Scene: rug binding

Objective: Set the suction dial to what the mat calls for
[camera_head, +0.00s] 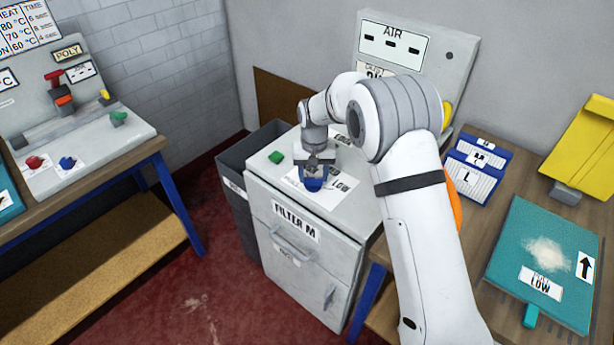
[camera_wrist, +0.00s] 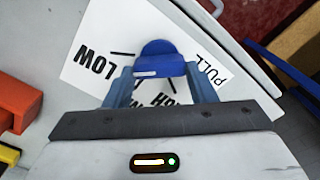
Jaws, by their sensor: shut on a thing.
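The suction dial is a blue round knob (camera_head: 313,185) on a white label sheet on top of the grey cabinet; it also shows in the wrist view (camera_wrist: 160,52). My gripper (camera_wrist: 160,74) is shut on the dial, with one finger on each side of it. The label sheet (camera_wrist: 92,40) carries the word LOW, a partly hidden word starting with H, and more print behind the fingers. I cannot tell which mark the dial points to. The teal mat (camera_head: 520,235) lies on the right table, with a pale patch and a label reading LOW (camera_head: 540,284).
The cabinet (camera_head: 300,235) has a FILTER M drawer. A green knob (camera_head: 275,157) is on its top, and a grey bin (camera_head: 236,180) stands at its left. Blue lettered cards (camera_head: 478,170) and a yellow holder (camera_head: 585,150) are on the right table. A panel bench (camera_head: 85,150) stands left.

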